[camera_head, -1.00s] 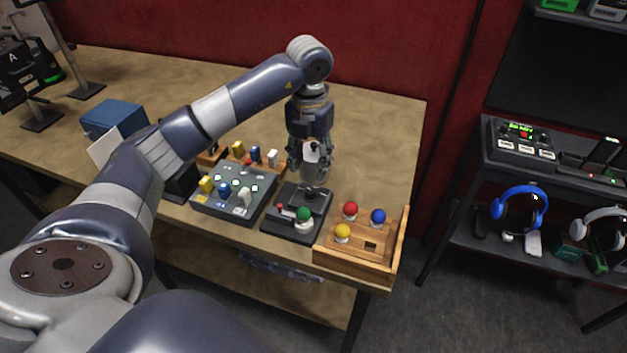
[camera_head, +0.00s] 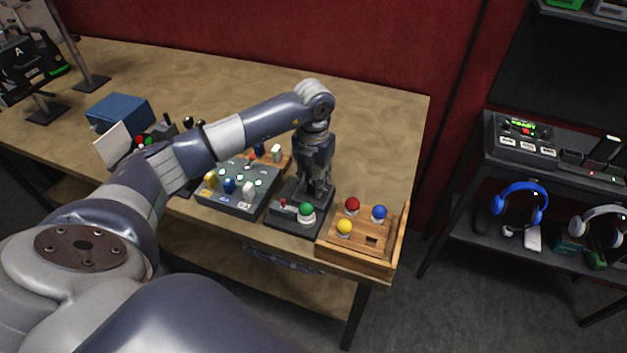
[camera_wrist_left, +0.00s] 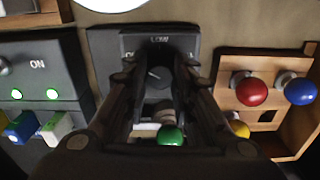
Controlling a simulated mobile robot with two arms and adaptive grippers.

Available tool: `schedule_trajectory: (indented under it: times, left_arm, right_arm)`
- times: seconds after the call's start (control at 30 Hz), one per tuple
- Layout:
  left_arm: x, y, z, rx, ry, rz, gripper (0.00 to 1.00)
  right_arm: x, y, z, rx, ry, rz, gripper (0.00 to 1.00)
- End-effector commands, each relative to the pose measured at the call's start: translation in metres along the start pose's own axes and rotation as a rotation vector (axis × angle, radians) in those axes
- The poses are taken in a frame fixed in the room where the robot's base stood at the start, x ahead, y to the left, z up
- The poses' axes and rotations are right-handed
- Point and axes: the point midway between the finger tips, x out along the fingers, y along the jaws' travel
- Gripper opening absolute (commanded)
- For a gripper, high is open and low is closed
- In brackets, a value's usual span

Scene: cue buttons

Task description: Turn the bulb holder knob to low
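The bulb holder (camera_head: 281,218) is a dark box on the table's near edge, with a green bulb (camera_head: 306,209) and a small red-tipped part at its front. In the left wrist view its panel (camera_wrist_left: 190,42) reads "LOW" above the dark round knob (camera_wrist_left: 158,76). My left gripper (camera_head: 311,194) points down over the box. In the wrist view the left gripper (camera_wrist_left: 160,68) has its fingers apart, one on each side of the knob; whether they touch it is unclear. The green bulb (camera_wrist_left: 171,135) shows between the fingers. My right gripper is not in view.
A grey panel (camera_head: 238,203) with switches and lit green lamps stands left of the holder. A wooden box (camera_head: 352,257) with red, yellow and blue balls stands close on the right. A dark shelf unit with headphones (camera_head: 519,190) stands at right.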

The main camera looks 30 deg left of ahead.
Motion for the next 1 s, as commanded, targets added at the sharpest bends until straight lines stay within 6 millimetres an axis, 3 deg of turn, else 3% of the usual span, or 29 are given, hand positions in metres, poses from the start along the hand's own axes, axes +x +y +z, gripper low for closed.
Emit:
schedule_trajectory:
  times: [0.13, 0.47, 1.0]
  left_arm:
    - [0.0, 0.0, 0.0, 0.0, -0.001, 0.0, 0.0]
    - [0.001, 0.001, 0.001, 0.049, -0.003, 0.002, 0.0]
    - [0.003, 0.0, 0.002, 0.479, -0.006, 0.001, 0.0]
  right_arm:
    - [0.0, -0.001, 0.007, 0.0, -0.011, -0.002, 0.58]
    - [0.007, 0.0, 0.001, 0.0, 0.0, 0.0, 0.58]
    - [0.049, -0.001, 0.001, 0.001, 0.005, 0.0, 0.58]
